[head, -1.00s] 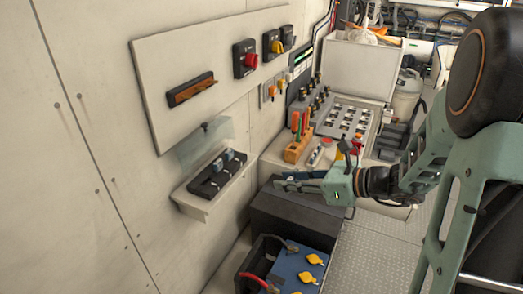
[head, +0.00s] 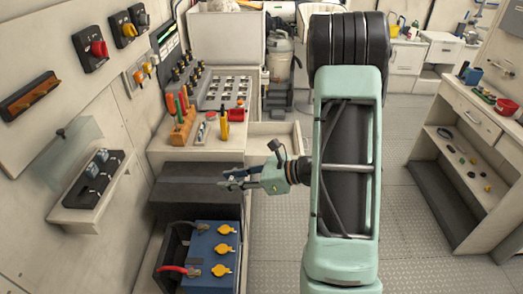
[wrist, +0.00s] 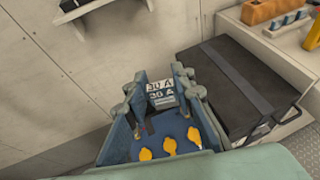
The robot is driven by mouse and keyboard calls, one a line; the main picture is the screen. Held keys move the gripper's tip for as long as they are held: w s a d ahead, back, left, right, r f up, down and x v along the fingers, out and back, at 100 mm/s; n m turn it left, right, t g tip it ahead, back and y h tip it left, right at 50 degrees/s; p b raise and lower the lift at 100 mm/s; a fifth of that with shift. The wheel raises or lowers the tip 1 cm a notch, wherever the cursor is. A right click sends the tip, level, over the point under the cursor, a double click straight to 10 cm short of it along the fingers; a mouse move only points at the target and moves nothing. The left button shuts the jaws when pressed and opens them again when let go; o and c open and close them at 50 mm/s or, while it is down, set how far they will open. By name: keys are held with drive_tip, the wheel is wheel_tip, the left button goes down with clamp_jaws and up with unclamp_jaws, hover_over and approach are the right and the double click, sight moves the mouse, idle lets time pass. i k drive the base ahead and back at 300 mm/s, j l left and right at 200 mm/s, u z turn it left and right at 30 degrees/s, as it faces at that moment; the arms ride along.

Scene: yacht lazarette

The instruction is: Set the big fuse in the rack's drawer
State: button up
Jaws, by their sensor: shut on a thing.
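My gripper (head: 232,181) is shut on a small fuse-like piece with a pale label (wrist: 160,90), seen in the wrist view between the fingertips; the lettering looks like "30 A". In the head view the held piece is too small to make out. The gripper is above the black box and battery, right of the wall shelf. A pale open drawer (head: 282,133) sticks out at the right of the workbench, behind my gripper. Its inside is partly hidden by my arm. Another cabinet with a shut drawer front (head: 470,115) stands at the right.
A wall shelf (head: 75,215) holds a dark fuse block (head: 98,178). Below my gripper are a black box (head: 190,188) and a blue battery (head: 210,255) with yellow caps. A wooden tool block (head: 183,127) stands on the bench. The floor (head: 420,240) to the right is clear.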

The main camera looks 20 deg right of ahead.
sight(263, 144)
drive_tip(key=l, duration=1)
drive_tip(key=i+l, duration=0.1)
drive_tip(key=l, duration=0.2)
drive_tip(key=i+l, duration=0.45)
drive_tip(key=i+j+z, duration=0.1)
drive_tip(key=i, duration=0.85)
